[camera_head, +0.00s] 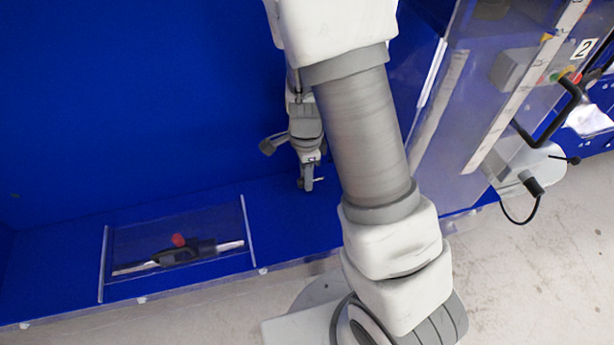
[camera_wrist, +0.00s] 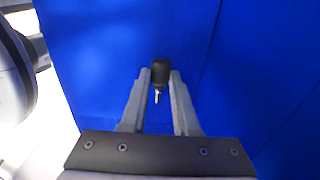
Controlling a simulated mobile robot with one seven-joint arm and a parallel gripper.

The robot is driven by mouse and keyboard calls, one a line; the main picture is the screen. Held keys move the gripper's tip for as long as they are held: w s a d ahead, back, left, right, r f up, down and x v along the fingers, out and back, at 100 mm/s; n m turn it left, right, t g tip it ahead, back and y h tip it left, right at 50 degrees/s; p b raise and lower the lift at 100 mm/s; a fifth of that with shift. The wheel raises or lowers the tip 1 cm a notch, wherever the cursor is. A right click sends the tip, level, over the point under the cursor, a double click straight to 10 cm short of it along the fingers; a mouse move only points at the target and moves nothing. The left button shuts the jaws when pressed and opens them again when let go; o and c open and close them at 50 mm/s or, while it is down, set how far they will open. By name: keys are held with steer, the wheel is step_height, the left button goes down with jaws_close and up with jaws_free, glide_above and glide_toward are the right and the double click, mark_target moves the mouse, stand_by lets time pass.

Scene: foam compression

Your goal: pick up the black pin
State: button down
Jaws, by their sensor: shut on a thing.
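The black pin (camera_wrist: 161,72) shows in the wrist view as a short black knob with a thin metal tip. It sits between the fingertips of my gripper (camera_wrist: 160,80), which is shut on it. In the head view, my gripper (camera_head: 309,184) points down near the front edge of the blue surface, left of my arm. The pin cannot be made out clearly there. I cannot tell whether the pin still touches the blue surface.
A clear-walled tray (camera_head: 104,262) at the front left holds a black and silver tool with a red knob (camera_head: 179,240). The blue surface at left is clear.

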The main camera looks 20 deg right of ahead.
steer(key=r, duration=0.3)
steer(key=r+p, duration=0.1)
steer(key=r, duration=0.2)
steer(key=shift+s+a, duration=0.2)
steer(key=s+a, duration=0.3)
steer(key=s, duration=0.1)
steer(key=s+a, duration=0.4)
steer(key=s+a+f+p, duration=0.1)
steer(key=s+a, duration=0.3)
steer(key=s, duration=0.1)
steer(key=shift+s+a+r+b, duration=0.25)
steer(key=shift+s+a+b, duration=0.35)
steer(key=shift+b, duration=0.55)
